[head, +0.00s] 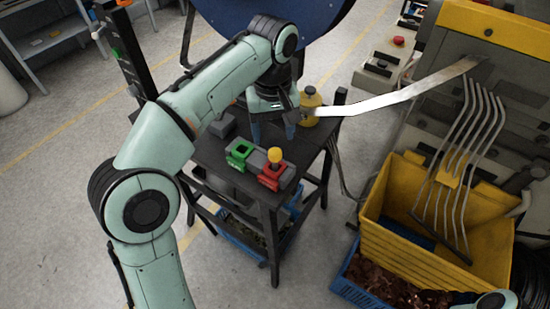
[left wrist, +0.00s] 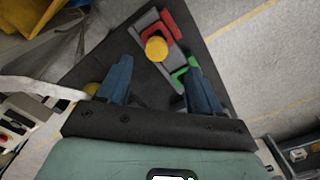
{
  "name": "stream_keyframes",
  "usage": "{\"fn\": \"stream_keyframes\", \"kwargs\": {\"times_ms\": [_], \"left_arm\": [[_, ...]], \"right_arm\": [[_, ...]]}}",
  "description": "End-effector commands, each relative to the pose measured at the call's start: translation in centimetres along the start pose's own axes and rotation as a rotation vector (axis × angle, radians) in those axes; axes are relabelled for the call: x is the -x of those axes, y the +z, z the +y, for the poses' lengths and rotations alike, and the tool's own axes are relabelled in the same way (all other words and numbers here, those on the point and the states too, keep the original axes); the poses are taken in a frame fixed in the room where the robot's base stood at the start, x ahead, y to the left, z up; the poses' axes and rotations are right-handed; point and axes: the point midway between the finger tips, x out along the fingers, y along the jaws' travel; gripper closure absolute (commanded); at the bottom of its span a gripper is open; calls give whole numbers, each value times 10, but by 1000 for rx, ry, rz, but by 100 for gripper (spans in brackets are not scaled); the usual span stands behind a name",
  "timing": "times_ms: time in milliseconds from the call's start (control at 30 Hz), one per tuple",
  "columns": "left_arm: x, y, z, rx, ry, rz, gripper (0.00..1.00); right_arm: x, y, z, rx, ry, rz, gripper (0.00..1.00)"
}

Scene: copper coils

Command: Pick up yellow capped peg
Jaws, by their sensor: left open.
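The yellow capped peg (head: 275,155) stands in a red holder (head: 271,178) at the front of a small dark table; only its round yellow cap shows clearly. In the left wrist view the cap (left wrist: 156,47) lies ahead of the fingertips, roughly centred between them. My left gripper (head: 272,132) is open and empty above the table, behind the peg and apart from it. Its two blue fingers also show in the left wrist view (left wrist: 160,78). My right gripper is not in view.
A green holder (head: 240,152) sits left of the red one, with grey blocks around them. A yellow container (head: 310,100) stands at the table's back right. A metal strip (head: 400,97) passes close to the gripper's right. A yellow bin (head: 405,255) stands at right.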

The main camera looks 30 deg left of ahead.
Motion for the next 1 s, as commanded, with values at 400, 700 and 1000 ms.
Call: {"fn": "stream_keyframes", "kwargs": {"times_ms": [400,700,1000], "left_arm": [[-52,-1,1,0,0,-1,35],[-94,-4,5,0,0,-2,35],[-99,-4,6,0,1,0,35]], "right_arm": [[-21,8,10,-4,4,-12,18],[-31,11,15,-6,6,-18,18],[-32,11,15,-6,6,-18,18]]}}
